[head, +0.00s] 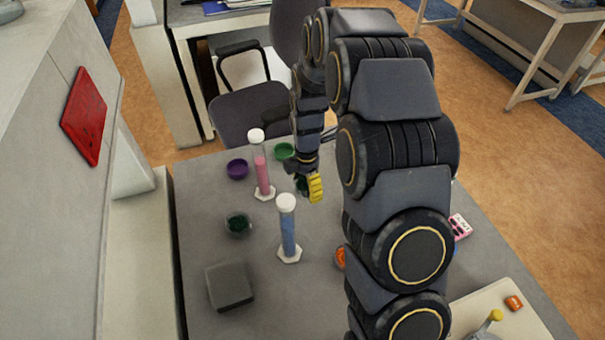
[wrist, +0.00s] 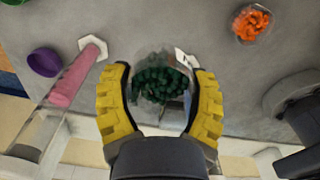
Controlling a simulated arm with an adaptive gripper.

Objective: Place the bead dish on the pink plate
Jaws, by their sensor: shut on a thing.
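My gripper (head: 315,188) is over the far part of the grey table, with yellow fingers. In the wrist view my gripper (wrist: 160,95) is shut on a clear bead dish (wrist: 158,84) full of dark green beads, one finger on each side. In the head view the held bead dish (head: 301,186) is mostly hidden by the fingers. Another clear dish of dark green beads (head: 238,223) stands on the table to the left. I see no pink plate in either view; my arm covers part of the table.
A pink-filled cylinder (head: 262,176) and a blue-filled cylinder (head: 288,228) stand upright close to my gripper. A purple dish (head: 237,169) and a green dish (head: 284,151) lie at the far edge. A grey block (head: 230,286) is near left. Orange beads (wrist: 252,22) sit in a dish.

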